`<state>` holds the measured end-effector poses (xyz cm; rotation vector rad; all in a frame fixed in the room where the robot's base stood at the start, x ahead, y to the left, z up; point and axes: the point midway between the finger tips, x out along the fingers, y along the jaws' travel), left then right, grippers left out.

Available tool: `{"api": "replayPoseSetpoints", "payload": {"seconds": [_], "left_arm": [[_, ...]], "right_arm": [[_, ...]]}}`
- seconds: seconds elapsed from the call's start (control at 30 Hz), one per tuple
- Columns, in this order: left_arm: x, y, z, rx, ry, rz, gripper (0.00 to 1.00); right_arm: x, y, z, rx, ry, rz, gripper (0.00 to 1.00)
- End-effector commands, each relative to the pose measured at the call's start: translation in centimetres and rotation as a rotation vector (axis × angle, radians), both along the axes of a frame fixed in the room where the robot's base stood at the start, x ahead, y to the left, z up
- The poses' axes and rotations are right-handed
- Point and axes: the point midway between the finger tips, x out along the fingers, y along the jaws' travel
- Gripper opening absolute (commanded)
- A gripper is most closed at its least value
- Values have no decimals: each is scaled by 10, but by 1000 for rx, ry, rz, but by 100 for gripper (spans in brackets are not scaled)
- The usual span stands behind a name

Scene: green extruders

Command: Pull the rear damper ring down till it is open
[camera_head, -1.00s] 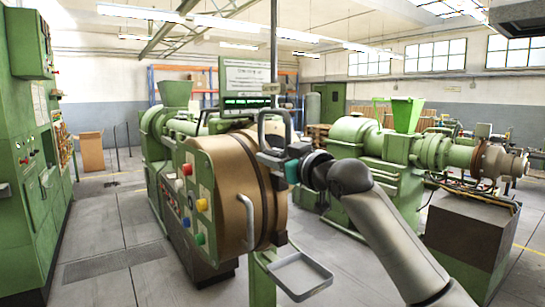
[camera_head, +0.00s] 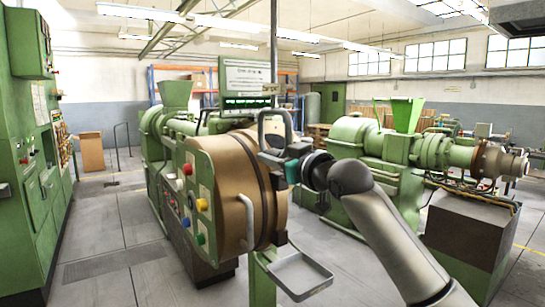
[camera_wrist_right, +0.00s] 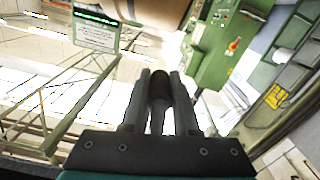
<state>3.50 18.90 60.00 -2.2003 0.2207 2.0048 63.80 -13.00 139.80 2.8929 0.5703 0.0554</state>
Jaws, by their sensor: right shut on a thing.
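A grey loop-shaped damper ring (camera_head: 275,112) shows at the lower end of a thin vertical pole, in front of the brown drum (camera_head: 236,170). A second, flatter grey ring (camera_head: 318,284) juts out low from a green post; I cannot tell from the labels which is the rear one. My right gripper (camera_head: 272,159) is at the bottom of the upper ring and shut on it. In the right wrist view a dark rounded bar (camera_wrist_right: 158,84) sits between the two grey fingers. My left gripper is not in view.
The green machine (camera_head: 188,222) with coloured buttons stands just left of the ring. A display panel (camera_head: 247,82) is behind it. Another green extruder (camera_head: 385,150) stands to the right. A green cabinet (camera_head: 28,165) lines the left, with clear floor (camera_head: 105,235) between.

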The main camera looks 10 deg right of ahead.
Motion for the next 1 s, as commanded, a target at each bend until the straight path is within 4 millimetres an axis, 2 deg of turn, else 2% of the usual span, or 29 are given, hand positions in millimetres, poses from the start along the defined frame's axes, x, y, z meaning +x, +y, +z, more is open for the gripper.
{"api": "replayPoseSetpoints", "payload": {"seconds": [0.43, 0.53, 0.73, 0.83, 1.0], "left_arm": [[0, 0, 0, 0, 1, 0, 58], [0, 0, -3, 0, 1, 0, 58], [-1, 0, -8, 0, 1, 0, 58], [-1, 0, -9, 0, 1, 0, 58], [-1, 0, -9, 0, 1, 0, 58]], "right_arm": [[0, -1, -1, 0, 0, -1, 0], [0, -1, -14, -1, 2, -1, 0], [0, -1, -55, -1, 6, -1, 0], [0, -1, -64, -2, 5, -1, 0], [0, 0, -67, -3, 6, -1, 0]]}}
